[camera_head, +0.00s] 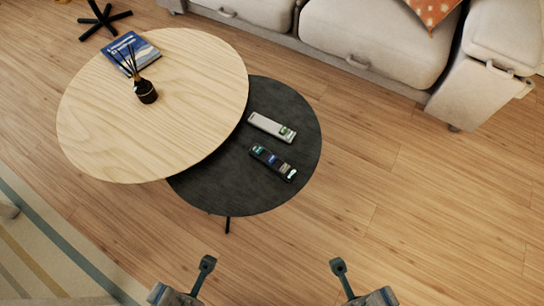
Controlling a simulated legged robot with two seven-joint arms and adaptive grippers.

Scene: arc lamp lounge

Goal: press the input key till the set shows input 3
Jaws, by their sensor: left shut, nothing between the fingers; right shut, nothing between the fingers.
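Two remotes lie side by side on the dark round table (225,190). One is a light grey remote (266,124) with a few greenish keys at its right end. The other is a black remote (268,160) with green, blue and pale keys, nearer to me. The key labels are too small to read, so I cannot tell which is the input key. No screen of the set is in view. My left gripper (207,264) and my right gripper (338,267) are at the bottom of the view, both shut and empty, well short of the table and apart from the remotes.
A higher pale wood round table (110,150) overlaps the dark table's left side. It bears a reed diffuser (146,92) and a blue book (128,52). A beige sofa (375,40) stands behind. The wood floor (400,200) at right is clear; a striped rug (45,260) lies at lower left.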

